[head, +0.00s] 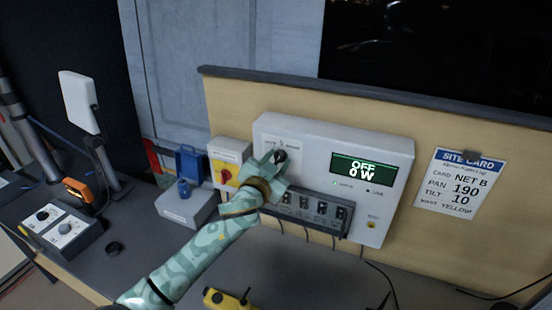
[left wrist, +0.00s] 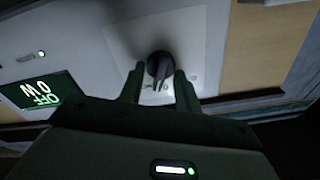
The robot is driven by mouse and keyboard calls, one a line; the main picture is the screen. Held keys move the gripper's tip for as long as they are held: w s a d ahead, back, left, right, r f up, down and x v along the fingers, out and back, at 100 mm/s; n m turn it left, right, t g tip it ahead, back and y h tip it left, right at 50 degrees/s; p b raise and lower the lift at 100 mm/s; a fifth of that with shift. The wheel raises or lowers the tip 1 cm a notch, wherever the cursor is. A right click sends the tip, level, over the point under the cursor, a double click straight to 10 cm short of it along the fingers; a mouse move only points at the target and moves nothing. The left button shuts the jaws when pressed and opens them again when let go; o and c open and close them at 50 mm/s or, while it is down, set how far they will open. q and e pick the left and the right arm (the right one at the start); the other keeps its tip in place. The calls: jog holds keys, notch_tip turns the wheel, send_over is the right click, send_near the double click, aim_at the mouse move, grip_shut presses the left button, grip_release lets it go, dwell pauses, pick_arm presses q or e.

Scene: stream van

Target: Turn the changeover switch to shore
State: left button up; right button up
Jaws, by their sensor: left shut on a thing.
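The changeover switch (head: 280,156) is a dark rotary knob on the upper left of a white wall panel (head: 318,150). In the left wrist view the knob (left wrist: 160,66) sits on a pale label plate, between the two fingers. My left gripper (head: 275,163) is at the panel, shut on the knob. The same gripper shows in the left wrist view (left wrist: 160,85). The display (head: 363,168) on the panel reads "OFF 0 W". The label's words are too small to read, so the position the knob points to cannot be told. My right gripper is not in view.
A row of sockets (head: 315,208) with cables lies under the panel. A yellow box with a red knob (head: 226,174) is to its left, above a grey box (head: 187,207). A site card (head: 460,182) hangs at right. A yellow device (head: 228,300) lies on the bench.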

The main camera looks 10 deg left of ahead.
pick_arm(q)
jog(key=shift+f+m+p, duration=0.1)
jog(key=shift+m+p, duration=0.5)
jog(key=shift+m, duration=1.5)
jog(key=o, duration=1)
jog(key=shift+c, duration=0.2)
jog(key=shift+d, duration=0.1)
jog(key=s+a, duration=0.3)
jog(key=s, duration=1.3)
jog(key=shift+a, duration=0.1)
